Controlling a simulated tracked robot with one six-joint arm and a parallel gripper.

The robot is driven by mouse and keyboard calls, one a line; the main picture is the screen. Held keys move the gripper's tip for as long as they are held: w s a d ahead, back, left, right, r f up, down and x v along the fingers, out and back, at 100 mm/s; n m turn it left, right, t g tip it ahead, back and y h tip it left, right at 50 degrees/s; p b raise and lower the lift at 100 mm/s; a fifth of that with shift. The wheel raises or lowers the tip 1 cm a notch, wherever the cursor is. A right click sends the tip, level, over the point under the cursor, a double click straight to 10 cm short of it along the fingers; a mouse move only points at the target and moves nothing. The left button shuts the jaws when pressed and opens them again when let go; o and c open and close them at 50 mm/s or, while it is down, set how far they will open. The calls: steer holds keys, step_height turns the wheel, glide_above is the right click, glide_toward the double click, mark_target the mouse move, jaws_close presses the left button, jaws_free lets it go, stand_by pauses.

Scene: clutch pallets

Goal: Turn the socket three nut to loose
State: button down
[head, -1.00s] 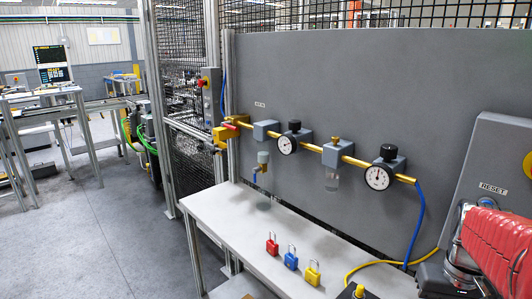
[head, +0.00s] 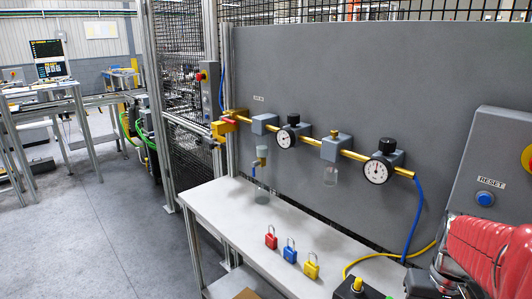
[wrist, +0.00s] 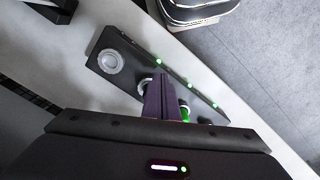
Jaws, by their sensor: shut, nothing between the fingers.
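In the wrist view a long dark fixture (wrist: 128,57) lies on the pale surface, with a row of round sockets along it. A large grey round fitting (wrist: 110,62) is at its left end. A smaller pale round fitting (wrist: 145,86) is partly hidden by my fingers. A green-edged round part (wrist: 185,111) shows just right of them. I cannot read any number, so I cannot tell which is socket three. My gripper (wrist: 161,80) is shut and empty, its dark fingers over the fixture between these parts. I cannot tell whether they touch it. The gripper is outside the head view.
Several green lights (wrist: 190,86) line the fixture's edge. In the head view a white bench (head: 225,210) carries red (head: 271,240), blue (head: 290,254) and yellow (head: 311,269) padlocks. A grey panel with a RESET button (head: 485,198) stands at right.

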steer(key=shift+f, duration=0.9)
steer(key=shift+s+a+f, duration=0.1)
steer(key=shift+s+f, duration=0.15)
steer(key=shift+f, duration=0.5)
steer(key=shift+s+d, duration=0.35)
steer(key=shift+d, duration=0.55)
steer(key=shift+w+d+r, duration=0.1)
steer(key=shift+d+r, duration=0.1)
steer(key=shift+d, duration=0.4)
steer(key=shift+s, duration=0.45)
